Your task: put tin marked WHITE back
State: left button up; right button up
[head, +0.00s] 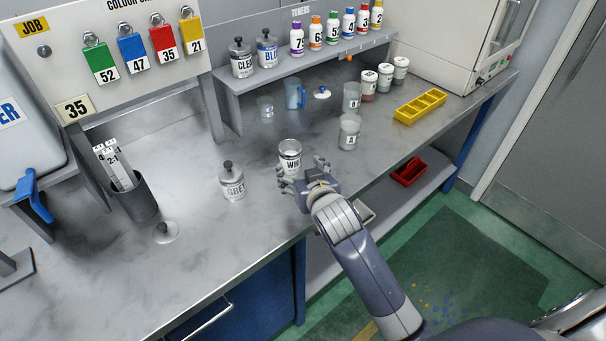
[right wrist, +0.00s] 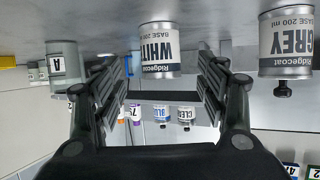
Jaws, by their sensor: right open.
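The tin marked WHITE (head: 290,157) stands upright on the bench, its top looking open and lidless. It also shows in the right wrist view (right wrist: 159,50), upside down, between the lines of my two fingers. My right gripper (head: 303,176) is open just in front of the tin; I cannot tell whether a finger touches it. The tins marked CLEAR (head: 242,62) and BLUE (head: 267,52) stand lidded on the raised shelf (head: 300,64). The tin marked GREY (head: 232,184) stands lidded on the bench, left of WHITE. My left gripper is not in view.
Cups (head: 349,132), a blue jug (head: 295,95) and a yellow tray (head: 420,106) stand behind and right. Numbered bottles (head: 333,28) line the shelf. A dark holder (head: 134,198) stands left.

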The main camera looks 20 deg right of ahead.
jog(key=shift+v, duration=0.95)
